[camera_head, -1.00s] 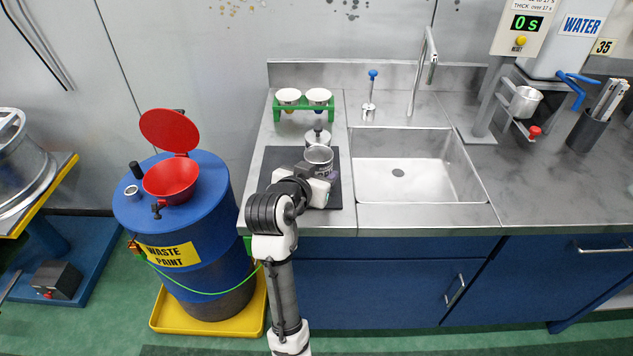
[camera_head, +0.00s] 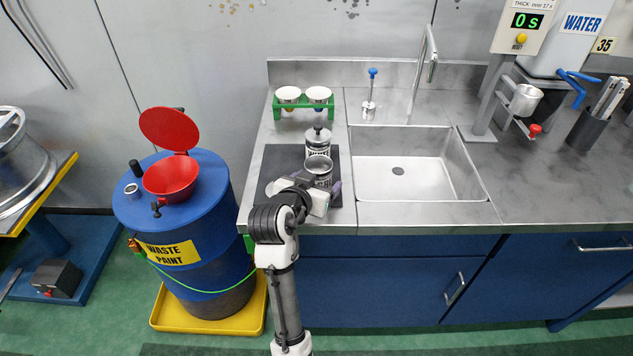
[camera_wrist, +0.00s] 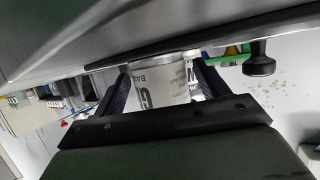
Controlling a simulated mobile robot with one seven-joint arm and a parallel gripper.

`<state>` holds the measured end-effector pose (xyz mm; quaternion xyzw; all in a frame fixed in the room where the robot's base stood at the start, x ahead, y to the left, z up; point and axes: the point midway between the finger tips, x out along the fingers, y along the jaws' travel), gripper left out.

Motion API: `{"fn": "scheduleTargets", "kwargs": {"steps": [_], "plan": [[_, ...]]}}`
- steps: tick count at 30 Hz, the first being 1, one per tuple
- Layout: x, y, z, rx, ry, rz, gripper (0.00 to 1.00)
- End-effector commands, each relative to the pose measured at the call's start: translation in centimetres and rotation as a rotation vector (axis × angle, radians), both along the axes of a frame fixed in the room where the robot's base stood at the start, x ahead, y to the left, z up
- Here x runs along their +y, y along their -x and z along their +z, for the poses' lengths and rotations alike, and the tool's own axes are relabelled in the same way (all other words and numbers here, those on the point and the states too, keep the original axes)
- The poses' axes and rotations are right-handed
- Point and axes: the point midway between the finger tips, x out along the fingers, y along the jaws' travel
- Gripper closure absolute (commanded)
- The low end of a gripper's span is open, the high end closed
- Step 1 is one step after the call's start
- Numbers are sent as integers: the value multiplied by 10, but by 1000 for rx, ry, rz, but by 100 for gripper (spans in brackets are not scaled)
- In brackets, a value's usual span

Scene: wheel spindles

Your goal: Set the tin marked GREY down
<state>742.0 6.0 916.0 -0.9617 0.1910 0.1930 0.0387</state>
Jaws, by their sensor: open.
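The wrist view also shows my gripper (camera_wrist: 160,78) with a finger on either side of the tin. The fingers hide part of its sides.
A lidded tin with a knob (camera_head: 318,142) stands close behind. A green rack (camera_head: 304,107) with two white cups is at the back. The sink (camera_head: 418,180) lies right, and the blue waste paint drum (camera_head: 215,215) with a red funnel (camera_head: 172,180) lies left.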

Motion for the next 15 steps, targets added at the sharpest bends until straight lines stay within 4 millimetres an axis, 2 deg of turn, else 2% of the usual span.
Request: {"fn": "scheduleTargets", "kwargs": {"steps": [7, 11, 15], "plan": [[2, 3, 6, -1, 0, 2, 26], [10, 23, 14, -3, 0, 4, 26], [22, 52, 27, -5, -1, 4, 26]]}}
